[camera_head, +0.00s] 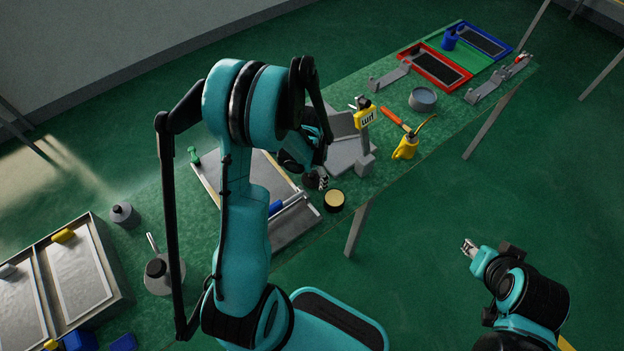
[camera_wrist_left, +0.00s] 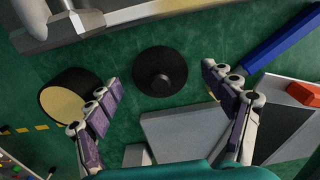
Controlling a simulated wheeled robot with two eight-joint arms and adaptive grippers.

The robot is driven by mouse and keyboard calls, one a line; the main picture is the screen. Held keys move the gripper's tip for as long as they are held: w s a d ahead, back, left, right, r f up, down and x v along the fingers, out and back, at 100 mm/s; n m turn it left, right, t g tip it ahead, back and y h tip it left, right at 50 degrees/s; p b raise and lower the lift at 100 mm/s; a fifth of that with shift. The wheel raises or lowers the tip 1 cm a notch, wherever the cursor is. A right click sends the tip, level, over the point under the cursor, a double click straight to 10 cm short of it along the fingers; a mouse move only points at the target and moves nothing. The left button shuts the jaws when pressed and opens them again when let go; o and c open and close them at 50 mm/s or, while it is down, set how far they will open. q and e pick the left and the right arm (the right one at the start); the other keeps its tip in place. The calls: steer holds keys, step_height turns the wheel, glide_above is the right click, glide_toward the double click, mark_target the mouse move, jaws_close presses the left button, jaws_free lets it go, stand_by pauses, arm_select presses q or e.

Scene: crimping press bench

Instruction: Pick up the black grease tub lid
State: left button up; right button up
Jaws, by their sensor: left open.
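The black grease tub lid (camera_wrist_left: 146,72) is a round black disc with a raised centre knob. It lies on the green bench top in the left wrist view. The black tub (camera_wrist_left: 73,106) with pale yellow grease is left of it there; the tub also shows in the head view (camera_head: 334,200). My left gripper (camera_wrist_left: 162,84) is open and empty, its two fingers spread to either side of the lid, apart from it. In the head view my left gripper (camera_head: 323,181) is low beside the tub and partly hides the lid. My right gripper (camera_head: 468,247) is away from the bench, over the floor.
A grey plate (camera_wrist_left: 190,130) lies close to the lid, with a blue bar (camera_wrist_left: 283,40) beyond. A post with a yellow sign (camera_head: 365,118), a yellow oil can (camera_head: 405,149) and a grey bowl (camera_head: 423,100) stand further right. The bench's front edge passes near the tub.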

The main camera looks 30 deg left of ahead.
arm_select(q)
steer(key=shift+r, duration=0.15)
steer(key=c, duration=1)
steer(key=shift+c, duration=0.3)
